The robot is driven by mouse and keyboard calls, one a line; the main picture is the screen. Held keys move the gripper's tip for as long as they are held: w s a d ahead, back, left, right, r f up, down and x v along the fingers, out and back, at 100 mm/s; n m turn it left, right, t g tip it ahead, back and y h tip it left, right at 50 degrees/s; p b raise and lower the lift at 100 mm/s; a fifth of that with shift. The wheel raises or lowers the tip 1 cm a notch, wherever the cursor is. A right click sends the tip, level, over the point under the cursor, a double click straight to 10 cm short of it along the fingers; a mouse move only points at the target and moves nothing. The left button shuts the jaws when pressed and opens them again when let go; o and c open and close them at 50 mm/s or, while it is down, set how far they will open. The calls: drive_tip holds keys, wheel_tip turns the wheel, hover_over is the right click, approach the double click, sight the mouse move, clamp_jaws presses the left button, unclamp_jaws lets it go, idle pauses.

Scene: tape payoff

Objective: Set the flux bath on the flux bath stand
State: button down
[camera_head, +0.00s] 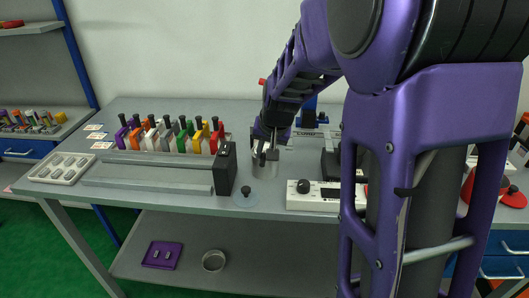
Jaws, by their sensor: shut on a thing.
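My gripper (265,150) is shut on a metallic, cup-like vessel (264,168), which looks like the flux bath. It is over the grey bench top, right of a black upright block. Whether the vessel touches the bench or hangs just above it I cannot tell. The fingers and wrist hide its upper part. I cannot pick out the flux bath stand for certain; my arm covers much of the right side of the bench.
A black block (224,169) stands close left of the vessel, and a pale disc with a black knob (246,192) lies in front. A white box with a dial (315,196) is at right. A white tray (62,168) is far left.

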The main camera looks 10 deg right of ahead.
drive_tip(key=shift+f+b, duration=0.35)
drive_tip(key=shift+f, duration=0.05)
idle(0.6)
drive_tip(key=shift+c, duration=1)
unclamp_jaws()
drive_tip(key=shift+r+p, duration=2.65)
drive_tip(key=shift+r, duration=0.9)
